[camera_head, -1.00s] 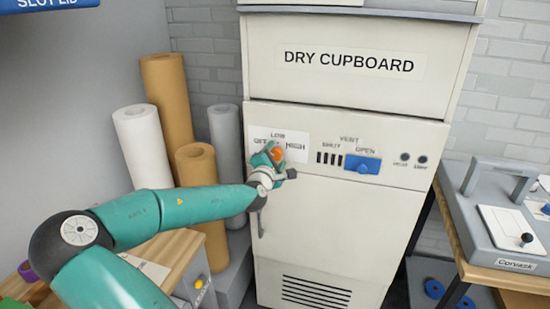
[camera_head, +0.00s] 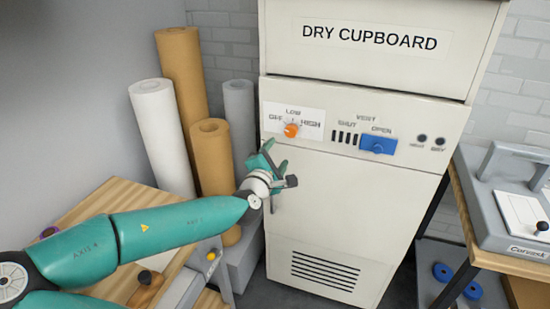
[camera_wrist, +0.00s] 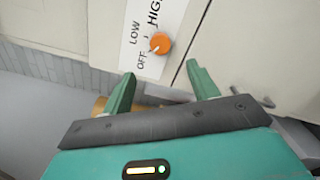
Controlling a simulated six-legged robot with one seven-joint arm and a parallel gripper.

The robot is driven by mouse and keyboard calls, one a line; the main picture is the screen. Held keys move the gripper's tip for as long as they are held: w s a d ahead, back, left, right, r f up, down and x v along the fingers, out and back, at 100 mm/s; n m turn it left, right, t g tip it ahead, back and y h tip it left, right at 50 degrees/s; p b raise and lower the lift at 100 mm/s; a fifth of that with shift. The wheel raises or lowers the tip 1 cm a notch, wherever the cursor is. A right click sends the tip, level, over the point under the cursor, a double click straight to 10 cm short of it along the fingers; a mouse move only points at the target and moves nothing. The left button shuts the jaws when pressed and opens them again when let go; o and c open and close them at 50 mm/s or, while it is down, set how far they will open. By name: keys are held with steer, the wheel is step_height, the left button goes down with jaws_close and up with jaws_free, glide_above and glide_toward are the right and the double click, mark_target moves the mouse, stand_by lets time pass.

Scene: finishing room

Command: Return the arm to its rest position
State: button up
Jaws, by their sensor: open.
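My gripper (camera_head: 277,155) is in front of the dry cupboard (camera_head: 345,215), below and left of its orange knob (camera_head: 291,130). The green fingers are apart with nothing between them. In the wrist view the open fingertips (camera_wrist: 161,70) point toward the cupboard, and the knob (camera_wrist: 160,43) shows beyond them, clear of both fingers. The knob sits on a white OFF, LOW, HIGH plate. My teal arm reaches in from the lower left, over a wooden bench.
Brown and white rolls (camera_head: 165,135) stand upright left of the cupboard. The wooden bench (camera_head: 120,195) is at lower left. A blue vent slider (camera_head: 378,144) sits under OPEN. A grey device (camera_head: 505,205) rests on a table at right.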

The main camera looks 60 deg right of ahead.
steer(key=shift+a, duration=0.4)
stand_by(0.3)
